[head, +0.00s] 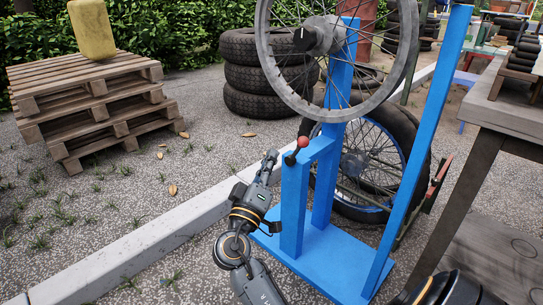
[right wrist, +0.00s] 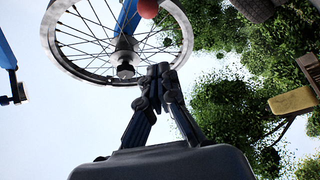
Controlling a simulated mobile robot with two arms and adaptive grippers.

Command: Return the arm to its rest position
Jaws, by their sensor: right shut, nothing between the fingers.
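My right gripper (head: 270,158) is shut and empty. It points up, just left of the blue stand (head: 293,210) and its red-knobbed lever (head: 302,142), with a small gap to the knob in the picture. In the right wrist view the closed fingers (right wrist: 159,72) meet at their tips below the wheel, and part of the red knob (right wrist: 148,8) shows at the top edge. My left gripper is not in view.
A spoked wheel (head: 264,62) hangs on the blue stand. Another wheel (head: 408,135) leans behind it. A workbench (head: 503,115) stands at right. Stacked tyres (head: 250,76) and pallets (head: 85,95) with a yellow canister (head: 92,30) stand behind. Open paving lies left of the arm.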

